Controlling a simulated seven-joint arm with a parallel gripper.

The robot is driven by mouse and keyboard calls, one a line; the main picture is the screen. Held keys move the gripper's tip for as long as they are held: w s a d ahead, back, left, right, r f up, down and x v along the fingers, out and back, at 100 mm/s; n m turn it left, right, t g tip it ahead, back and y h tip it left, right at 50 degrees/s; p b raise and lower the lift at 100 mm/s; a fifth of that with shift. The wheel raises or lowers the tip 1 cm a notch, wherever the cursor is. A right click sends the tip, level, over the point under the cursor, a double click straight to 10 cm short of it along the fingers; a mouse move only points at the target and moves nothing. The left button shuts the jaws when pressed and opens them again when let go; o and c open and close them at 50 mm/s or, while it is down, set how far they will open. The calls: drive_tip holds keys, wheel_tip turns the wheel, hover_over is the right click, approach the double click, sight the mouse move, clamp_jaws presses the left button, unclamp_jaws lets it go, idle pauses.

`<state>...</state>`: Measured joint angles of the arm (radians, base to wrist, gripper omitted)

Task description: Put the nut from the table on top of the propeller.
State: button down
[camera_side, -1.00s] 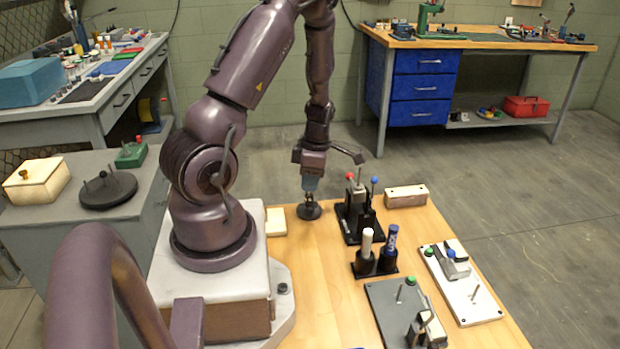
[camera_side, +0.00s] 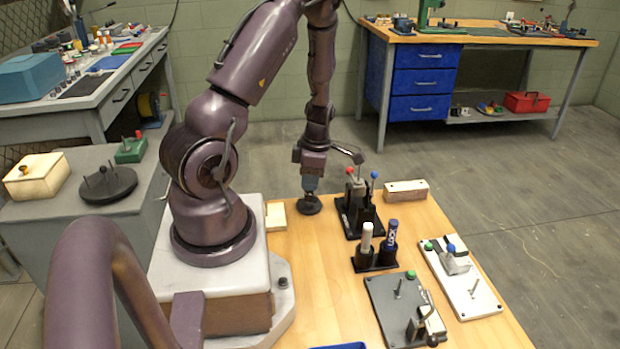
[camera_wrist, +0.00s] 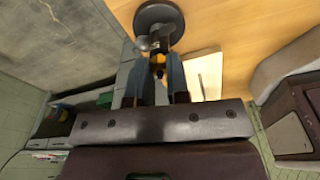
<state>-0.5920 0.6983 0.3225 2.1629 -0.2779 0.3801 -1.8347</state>
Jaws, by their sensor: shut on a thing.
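My gripper (camera_side: 311,190) points straight down, low over a dark round stand (camera_side: 309,206) on the wooden table. In the wrist view the gripper (camera_wrist: 160,62) has its fingers closed around a small orange-yellow piece, which looks like the nut (camera_wrist: 158,60). Just beyond the fingertips is a grey metal part, seemingly the propeller (camera_wrist: 154,43), over the dark round stand (camera_wrist: 160,18). The fingers hide much of the nut, and I cannot tell whether it touches the propeller. In the side view the nut and propeller are too small or hidden to make out.
A black fixture with red and blue knobs (camera_side: 357,203) stands close to the right of my gripper. A pale block (camera_side: 275,216) lies to the left. A holder with two tubes (camera_side: 375,252) and plates with clamps (camera_side: 462,280) stand nearer the front.

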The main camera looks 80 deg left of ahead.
drive_tip(key=c, duration=1)
unclamp_jaws()
drive_tip(key=shift+f, duration=0.1)
drive_tip(key=shift+w+d+r, duration=0.1)
drive_tip(key=shift+w+r, duration=0.15)
drive_tip(key=shift+r, duration=2.6)
drive_tip(key=shift+w+r, duration=0.25)
drive_tip(key=shift+r, duration=2.55)
drive_tip(key=shift+w+d+r, duration=0.1)
drive_tip(key=shift+w+r, duration=0.15)
drive_tip(key=shift+r, duration=2.6)
